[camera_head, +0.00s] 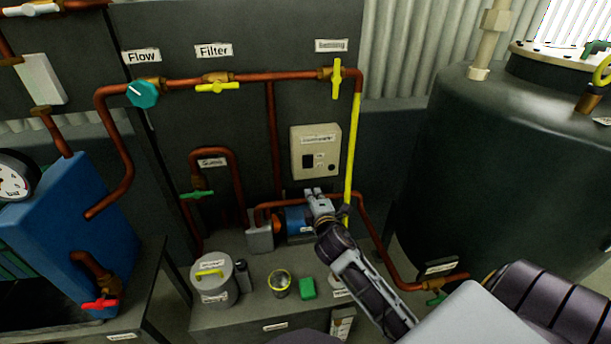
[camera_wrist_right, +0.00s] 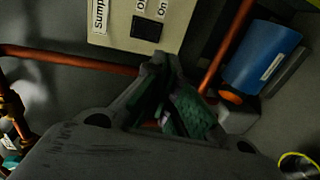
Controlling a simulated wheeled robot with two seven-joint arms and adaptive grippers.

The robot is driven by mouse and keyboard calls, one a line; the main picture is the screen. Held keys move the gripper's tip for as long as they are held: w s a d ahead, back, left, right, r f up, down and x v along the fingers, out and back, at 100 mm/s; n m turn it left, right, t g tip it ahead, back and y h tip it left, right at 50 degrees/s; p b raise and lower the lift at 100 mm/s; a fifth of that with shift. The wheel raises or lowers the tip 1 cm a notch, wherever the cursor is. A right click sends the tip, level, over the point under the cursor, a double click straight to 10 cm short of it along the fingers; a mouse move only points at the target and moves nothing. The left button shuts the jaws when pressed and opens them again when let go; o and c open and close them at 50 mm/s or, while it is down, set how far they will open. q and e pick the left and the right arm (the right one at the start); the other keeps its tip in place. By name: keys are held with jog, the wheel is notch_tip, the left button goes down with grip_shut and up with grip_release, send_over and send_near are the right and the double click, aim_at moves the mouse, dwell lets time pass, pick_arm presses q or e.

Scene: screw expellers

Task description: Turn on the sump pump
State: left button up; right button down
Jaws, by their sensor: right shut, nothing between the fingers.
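The sump pump's control box (camera_head: 316,150) is a cream panel on the dark wall, with a label and a small dark switch (camera_head: 308,161). In the right wrist view the box (camera_wrist_right: 105,25) shows at the top, tilted, with "Sump" lettering, a black switch (camera_wrist_right: 147,28) and "On" lettering beside it. The switch's position cannot be told. My right gripper (camera_head: 316,194) is shut and empty, below the box and in front of the blue pump (camera_head: 297,222). Its fingers (camera_wrist_right: 163,65) point toward the box, apparently apart from it. My left gripper is out of view.
Copper pipes with a yellow vertical section (camera_head: 352,150) run beside the box. A grey bench (camera_head: 255,310) holds a lidded pot (camera_head: 214,280), a round yellow-rimmed item (camera_head: 280,283) and a green block (camera_head: 307,287). A large dark tank (camera_head: 480,170) stands right.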

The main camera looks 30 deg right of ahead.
jog(key=shift+s+r, duration=0.1)
jog(key=shift+r, duration=0.5)
jog(key=shift+d, duration=0.1)
send_near(304, 167)
jog(key=shift+r+x, duration=0.25)
jog(key=shift+x, duration=1.5)
jog(key=shift+w+d+f+b, duration=0.25)
jog(key=shift+w+f+b, duration=0.15)
jog(key=shift+w, duration=0.25)
jog(key=shift+x, duration=0.9)
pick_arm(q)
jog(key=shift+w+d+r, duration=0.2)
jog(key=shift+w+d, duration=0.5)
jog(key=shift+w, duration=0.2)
pick_arm(e)
jog(key=shift+w, duration=0.2)
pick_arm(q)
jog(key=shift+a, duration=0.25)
